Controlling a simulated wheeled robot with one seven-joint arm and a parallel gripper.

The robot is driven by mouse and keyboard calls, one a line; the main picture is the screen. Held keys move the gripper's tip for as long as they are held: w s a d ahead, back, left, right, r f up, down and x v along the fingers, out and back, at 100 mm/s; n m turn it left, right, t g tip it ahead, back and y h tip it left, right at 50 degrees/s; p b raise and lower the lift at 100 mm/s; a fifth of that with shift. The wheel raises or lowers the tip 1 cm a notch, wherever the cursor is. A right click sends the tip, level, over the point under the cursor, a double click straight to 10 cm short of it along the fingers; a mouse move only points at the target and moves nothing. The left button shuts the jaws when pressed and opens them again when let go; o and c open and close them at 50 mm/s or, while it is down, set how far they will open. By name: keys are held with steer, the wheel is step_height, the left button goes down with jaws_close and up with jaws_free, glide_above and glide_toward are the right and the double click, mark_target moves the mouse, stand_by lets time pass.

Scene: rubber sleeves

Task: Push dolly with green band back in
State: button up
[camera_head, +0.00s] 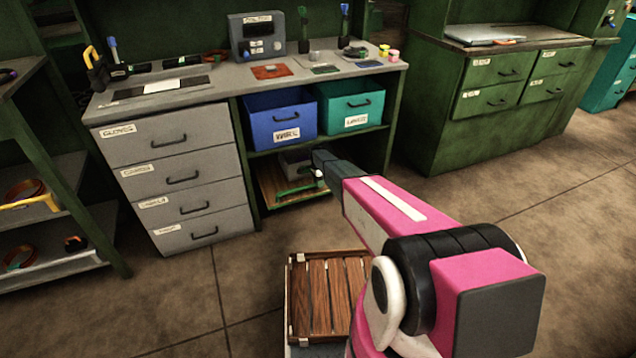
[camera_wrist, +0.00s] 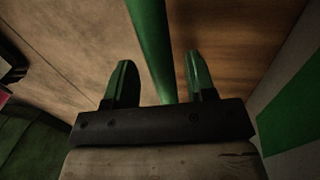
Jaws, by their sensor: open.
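A low wooden dolly (camera_head: 272,190) with a green bar (camera_head: 300,192) along its front sits under the workbench, below the shelf. A grey box-like thing shows behind the bar. My gripper (camera_head: 318,174) reaches to the dolly's front right part, and my wrist hides some of it. In the wrist view my gripper (camera_wrist: 160,68) is open, with one finger on each side of a green bar (camera_wrist: 150,40). Brown wood (camera_wrist: 235,40) lies behind the fingers. I cannot tell whether either finger touches the bar.
A grey drawer unit (camera_head: 180,175) stands left of the dolly. A blue bin (camera_head: 281,118) and a teal bin (camera_head: 350,104) sit on the shelf (camera_head: 370,135) above. Bench legs bound the lower bay. The floor (camera_head: 480,220) at right is clear.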

steer(key=s+d, duration=0.4)
steer(key=s, duration=1)
steer(key=s+d, duration=0.5)
steer(key=s, duration=0.8)
step_height(320, 180, up, 11)
steer(key=w, duration=0.2)
steer(key=s+f, duration=0.3)
steer(key=f, duration=0.8)
steer(key=shift+a+f, duration=0.25)
steer(key=shift+a, duration=0.05)
step_height(320, 180, up, 14)
steer(key=w, duration=0.1)
steer(key=shift+w+a+f, duration=0.15)
steer(key=shift+w+a, duration=0.05)
steer(key=shift+w, duration=0.2)
